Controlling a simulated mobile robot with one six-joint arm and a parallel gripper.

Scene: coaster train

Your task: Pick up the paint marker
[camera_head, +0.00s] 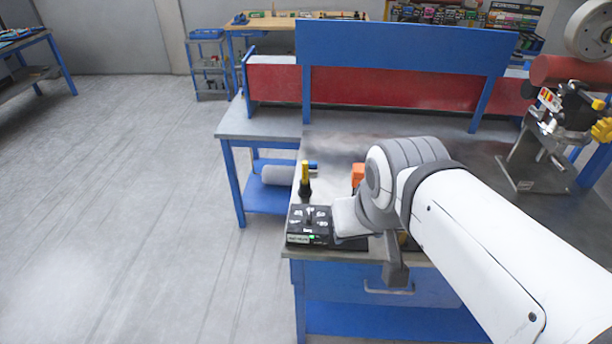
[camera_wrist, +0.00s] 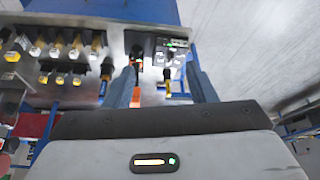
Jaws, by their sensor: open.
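My gripper (camera_wrist: 161,72) is open in the wrist view, with its two grey-blue fingers apart. A slim yellow-and-black item (camera_wrist: 167,87) shows between the fingers, apart from both. It looks like the upright yellow-topped item with a dark lower part (camera_head: 305,180) at the bench's left edge in the head view. It may be the paint marker, but I cannot tell for sure. A black-and-orange item (camera_wrist: 137,58) shows close to the left finger. In the head view my arm hides most of the gripper and part of the bench top.
A black box with a green light (camera_head: 308,238) sits at the bench's front left corner; it shows in the wrist view (camera_wrist: 179,57). Several yellow-and-black connectors (camera_wrist: 57,50) stand left in the wrist view. A blue panel (camera_head: 400,48) rises behind the bench. The floor at left is clear.

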